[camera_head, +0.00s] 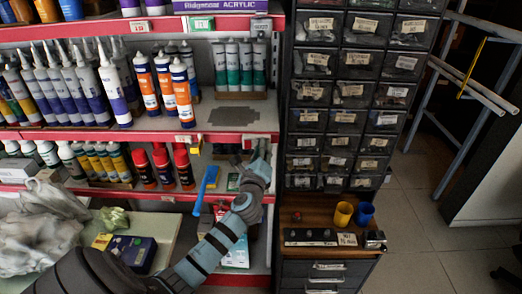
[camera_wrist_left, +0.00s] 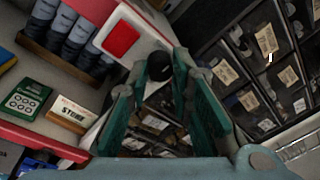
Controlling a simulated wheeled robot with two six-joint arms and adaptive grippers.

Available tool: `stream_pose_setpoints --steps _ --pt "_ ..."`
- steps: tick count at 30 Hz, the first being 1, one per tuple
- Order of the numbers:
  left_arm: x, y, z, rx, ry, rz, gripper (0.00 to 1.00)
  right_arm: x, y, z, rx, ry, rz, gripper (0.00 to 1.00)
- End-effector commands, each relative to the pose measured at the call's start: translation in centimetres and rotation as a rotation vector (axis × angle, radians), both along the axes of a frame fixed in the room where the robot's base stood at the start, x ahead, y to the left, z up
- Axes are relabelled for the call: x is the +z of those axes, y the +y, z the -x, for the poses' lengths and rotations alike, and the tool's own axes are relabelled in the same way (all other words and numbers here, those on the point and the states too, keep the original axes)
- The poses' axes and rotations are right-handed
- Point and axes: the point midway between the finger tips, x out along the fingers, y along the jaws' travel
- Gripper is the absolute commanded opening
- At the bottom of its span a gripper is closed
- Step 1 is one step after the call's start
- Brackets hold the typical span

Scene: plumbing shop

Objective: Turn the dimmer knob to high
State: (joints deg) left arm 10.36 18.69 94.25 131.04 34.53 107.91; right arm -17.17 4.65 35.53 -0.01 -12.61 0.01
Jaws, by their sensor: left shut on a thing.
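My left gripper (camera_head: 258,150) reaches up to the right end of the shelf, by the red post. In the left wrist view its two teal fingers (camera_wrist_left: 157,82) are closed around a dark rounded knob (camera_wrist_left: 159,66), which I take to be the dimmer knob. The knob sits beside a white plate with a red square (camera_wrist_left: 121,40). The fingers hide the sides of the knob, and its setting cannot be read. In the head view my gripper and wrist hide the knob. My right gripper is not in view.
Shelves of cartridges (camera_head: 70,85) and bottles stand to the left. Dark parts drawers (camera_head: 340,90) rise close on the right. Below them a wooden top (camera_head: 297,208) holds a yellow cup (camera_head: 343,214) and a blue cup (camera_head: 364,213). The floor (camera_head: 415,190) at right is clear.

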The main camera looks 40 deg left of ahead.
Motion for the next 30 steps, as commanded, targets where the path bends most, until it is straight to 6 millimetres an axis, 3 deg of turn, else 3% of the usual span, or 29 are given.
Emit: stream_pose_setpoints --steps 8,18,30 --pt "0.3 0.0 0.0 0.001 0.065 -0.080 0.00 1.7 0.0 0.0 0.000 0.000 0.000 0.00" --pt "0.5 0.0 0.0 0.001 0.233 -0.303 0.00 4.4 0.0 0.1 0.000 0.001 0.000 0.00" --pt "0.3 0.0 0.0 0.001 0.459 -0.608 0.00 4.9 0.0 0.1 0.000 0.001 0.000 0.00"
